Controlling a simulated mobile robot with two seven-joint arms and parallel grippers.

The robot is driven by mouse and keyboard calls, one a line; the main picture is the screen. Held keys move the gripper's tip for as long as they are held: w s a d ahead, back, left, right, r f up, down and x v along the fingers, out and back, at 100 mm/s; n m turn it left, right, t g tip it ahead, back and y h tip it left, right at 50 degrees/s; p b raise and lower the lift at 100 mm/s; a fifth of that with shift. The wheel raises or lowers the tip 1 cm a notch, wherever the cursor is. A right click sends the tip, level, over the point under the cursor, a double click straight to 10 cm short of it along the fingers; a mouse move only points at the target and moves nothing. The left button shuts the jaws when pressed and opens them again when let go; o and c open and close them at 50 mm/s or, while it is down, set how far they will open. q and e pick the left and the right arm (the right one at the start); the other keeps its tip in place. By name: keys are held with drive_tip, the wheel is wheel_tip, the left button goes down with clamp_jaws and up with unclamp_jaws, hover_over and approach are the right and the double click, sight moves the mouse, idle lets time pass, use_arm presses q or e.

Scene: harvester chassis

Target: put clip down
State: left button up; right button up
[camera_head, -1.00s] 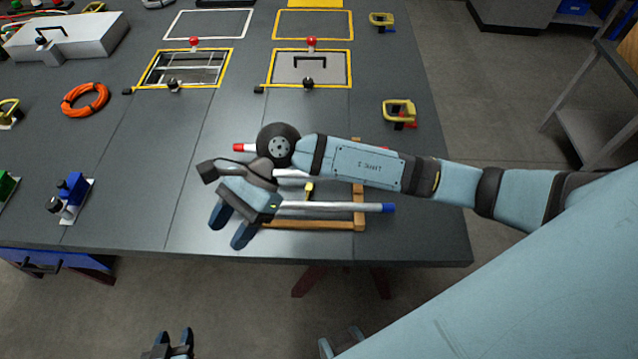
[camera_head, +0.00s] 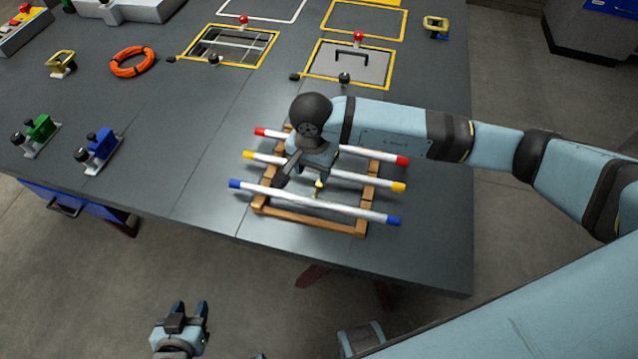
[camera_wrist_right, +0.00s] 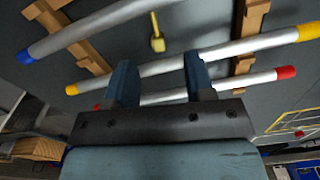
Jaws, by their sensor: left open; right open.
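A yellow clip (camera_head: 435,27) stands on the table at the far right in the head view. Another yellow clip (camera_head: 60,63) stands at the left. A small yellow piece (camera_head: 318,186) lies between the rods in the wooden rack, and also shows in the right wrist view (camera_wrist_right: 157,44); I cannot tell what it is. My right gripper (camera_wrist_right: 160,75) is open and empty above the rack. Its fingers are mostly hidden in the head view; in the wrist view they overlap the yellow-ended rod (camera_wrist_right: 250,46). My left gripper (camera_head: 188,308) is open and empty in front of the table.
The wooden rack (camera_head: 310,218) holds red-, yellow- and blue-ended rods. Green (camera_head: 40,128) and blue (camera_head: 100,145) fixtures and an orange ring (camera_head: 132,62) are at the left. A yellow-framed panel (camera_head: 375,70) lies behind. The table left of the rack is clear.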

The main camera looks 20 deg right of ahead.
sight(317, 189)
wheel_tip(317, 189, down, 3)
drive_tip(key=shift+r, duration=0.15)
drive_tip(key=f+p, duration=0.1)
drive_tip(key=f, duration=0.1)
drive_tip(key=d+f, duration=0.1)
drive_tip(key=f, duration=0.1)
drive_tip(key=shift+f+p, duration=0.1)
drive_tip(key=shift+p, duration=0.25)
drive_tip(key=shift+f, duration=0.45)
clamp_jaws()
